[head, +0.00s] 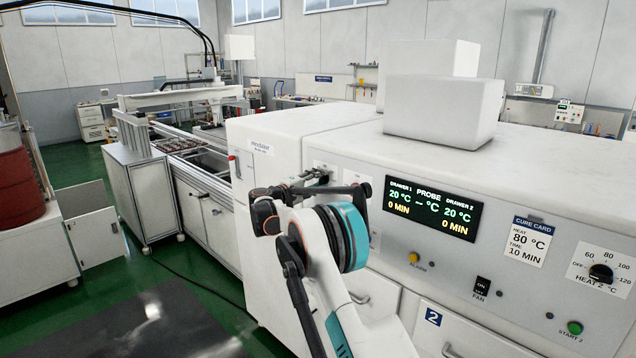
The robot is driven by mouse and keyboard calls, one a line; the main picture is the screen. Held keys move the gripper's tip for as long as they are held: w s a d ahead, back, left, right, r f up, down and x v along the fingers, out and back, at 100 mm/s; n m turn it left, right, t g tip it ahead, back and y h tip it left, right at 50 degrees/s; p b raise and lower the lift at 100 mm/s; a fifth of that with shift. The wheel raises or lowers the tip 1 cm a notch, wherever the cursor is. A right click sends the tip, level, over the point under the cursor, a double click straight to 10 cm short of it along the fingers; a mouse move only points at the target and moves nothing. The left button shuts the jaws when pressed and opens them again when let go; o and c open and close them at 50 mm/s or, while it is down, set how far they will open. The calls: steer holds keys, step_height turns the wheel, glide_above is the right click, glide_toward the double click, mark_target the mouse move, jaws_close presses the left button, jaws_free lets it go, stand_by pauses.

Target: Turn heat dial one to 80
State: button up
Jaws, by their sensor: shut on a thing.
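My gripper (318,177) is at the left part of the oven's front panel, its dark fingers against the panel. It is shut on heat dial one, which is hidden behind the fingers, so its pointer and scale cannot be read. The black display (432,209) reads 20 °C and 0 MIN for drawer 1, and the same for drawer 2. The probe reading is a dash. The cure card (528,241) reads heat 80 °C, time 10 min.
To the right on the panel are the heat 2 dial (600,274), the green start 2 button (574,327), the fan switch (482,287) and the yellow alarm light (413,258). A conveyor bench (205,190) and a red drum (20,185) stand at left.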

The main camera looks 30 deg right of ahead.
stand_by(0.4)
steer(key=o, duration=1.1)
steer(key=shift+c, duration=0.2)
steer(key=shift+a, duration=0.15)
steer(key=v, duration=1.1)
steer(key=shift+a, duration=0.35)
steer(key=shift+s, duration=0.1)
